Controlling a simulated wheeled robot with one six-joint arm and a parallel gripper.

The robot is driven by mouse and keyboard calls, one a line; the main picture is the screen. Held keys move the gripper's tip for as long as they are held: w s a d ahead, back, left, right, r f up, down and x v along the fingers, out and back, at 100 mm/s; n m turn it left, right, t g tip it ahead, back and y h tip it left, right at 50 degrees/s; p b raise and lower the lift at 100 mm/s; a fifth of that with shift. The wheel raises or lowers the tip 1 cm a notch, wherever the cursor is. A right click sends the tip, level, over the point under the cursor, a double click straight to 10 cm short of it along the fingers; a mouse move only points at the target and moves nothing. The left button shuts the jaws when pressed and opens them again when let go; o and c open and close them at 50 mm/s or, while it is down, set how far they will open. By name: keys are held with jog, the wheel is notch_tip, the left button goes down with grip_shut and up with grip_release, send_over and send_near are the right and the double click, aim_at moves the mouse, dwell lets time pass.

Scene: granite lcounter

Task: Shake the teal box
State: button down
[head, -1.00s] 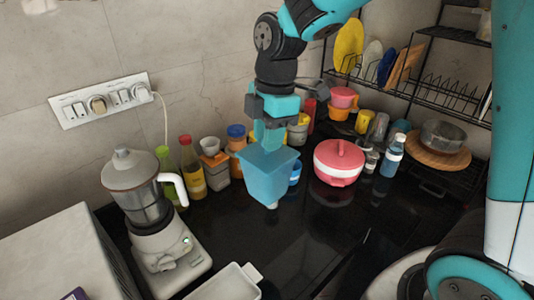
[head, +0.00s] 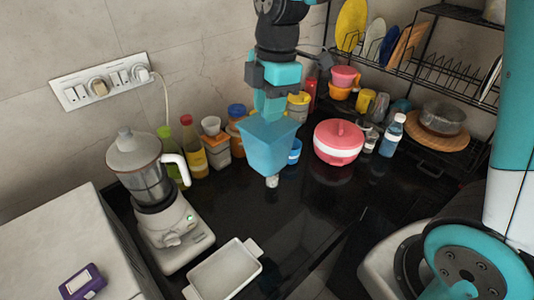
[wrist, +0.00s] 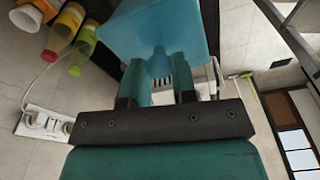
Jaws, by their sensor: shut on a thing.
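The teal box (head: 268,150) hangs from my gripper (head: 269,112) above the black counter in the head view. It is a tapered box, wider at the top than at the bottom. My gripper comes down from above and is shut on it at its upper part. In the wrist view the teal box (wrist: 160,28) fills the top middle, with the fingers of my gripper (wrist: 162,75) against it. A small pale piece shows just below the box, and I cannot tell what it is.
A blender (head: 150,185) stands left, a white tray (head: 226,270) in front. Bottles (head: 192,150) and jars line the wall. A pink-lidded pot (head: 338,142) and a clear bottle (head: 391,136) stand right, below a dish rack (head: 430,65). The middle counter is clear.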

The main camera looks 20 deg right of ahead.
notch_tip(320, 180, up, 2)
jog(key=shift+r+p, duration=0.25)
jog(key=shift+p, duration=0.2)
notch_tip(320, 180, down, 6)
jog(key=b, duration=0.4)
jog(key=shift+r+b, duration=0.2)
jog(key=shift+b, duration=0.15)
notch_tip(320, 180, up, 6)
jog(key=p, duration=0.4)
jog(key=shift+f+p, duration=0.15)
jog(key=shift+p, duration=0.25)
notch_tip(320, 180, down, 6)
jog(key=b, duration=0.4)
jog(key=shift+b, duration=0.35)
jog(key=shift+r, duration=0.3)
